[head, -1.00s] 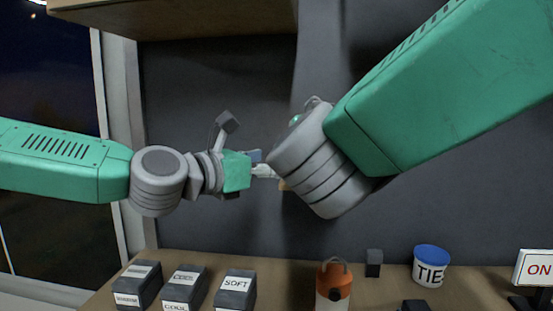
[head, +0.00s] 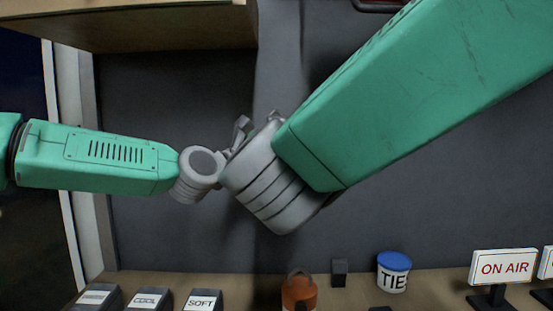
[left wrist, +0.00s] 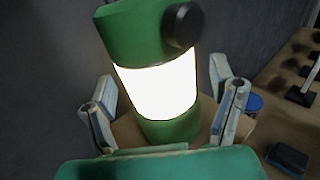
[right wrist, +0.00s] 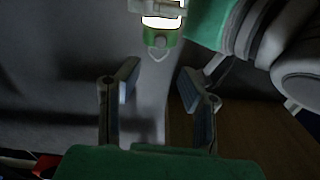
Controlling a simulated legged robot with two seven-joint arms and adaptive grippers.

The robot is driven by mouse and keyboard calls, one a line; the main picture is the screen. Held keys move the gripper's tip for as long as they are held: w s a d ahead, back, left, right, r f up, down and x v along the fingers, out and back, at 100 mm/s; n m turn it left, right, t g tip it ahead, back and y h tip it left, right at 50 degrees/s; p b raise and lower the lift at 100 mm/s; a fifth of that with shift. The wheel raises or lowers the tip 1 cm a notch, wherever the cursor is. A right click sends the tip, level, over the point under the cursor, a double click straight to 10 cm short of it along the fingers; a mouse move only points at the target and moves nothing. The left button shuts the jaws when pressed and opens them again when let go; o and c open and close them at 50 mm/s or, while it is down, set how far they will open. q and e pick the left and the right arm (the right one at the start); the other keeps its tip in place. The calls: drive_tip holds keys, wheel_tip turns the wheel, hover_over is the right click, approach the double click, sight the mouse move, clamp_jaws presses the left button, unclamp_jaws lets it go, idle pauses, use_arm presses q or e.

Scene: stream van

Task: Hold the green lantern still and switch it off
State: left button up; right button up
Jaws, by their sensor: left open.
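The green lantern (left wrist: 160,85) fills the middle of the left wrist view, with a glowing white band and a round black knob (left wrist: 184,25) on its green part. My left gripper (left wrist: 162,75) is open, with its fingers on both sides of the lantern; I cannot tell whether they touch it. In the right wrist view, the lantern (right wrist: 160,40) is at the top, with its wire loop towards my right gripper. My right gripper (right wrist: 158,76) is open and empty, apart from the lantern.
On the bench stand an orange lantern (head: 299,293), a small dark block (head: 339,273), a blue-lidded TIE tub (head: 393,272), an ON AIR sign (head: 503,267) and dark boxes, one labelled SOFT (head: 203,300). A shelf (head: 140,25) hangs at upper left.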

use_arm(q)
drive_tip(key=shift+w+a, duration=0.2)
drive_tip(key=shift+d, duration=0.25)
drive_tip(key=c, duration=0.3)
drive_tip(key=shift+d, duration=0.25)
drive_tip(key=c, duration=1.2)
use_arm(e)
drive_tip(key=shift+d, duration=0.1)
clamp_jaws()
use_arm(q)
drive_tip(key=shift+a, duration=0.15)
drive_tip(key=shift+a, duration=0.25)
use_arm(e)
drive_tip(key=shift+a, duration=0.35)
use_arm(q)
drive_tip(key=shift+d, duration=0.3)
use_arm(e)
drive_tip(key=shift+d, duration=0.25)
use_arm(q)
drive_tip(key=shift+a, duration=0.15)
use_arm(e)
drive_tip(key=shift+a, duration=0.1)
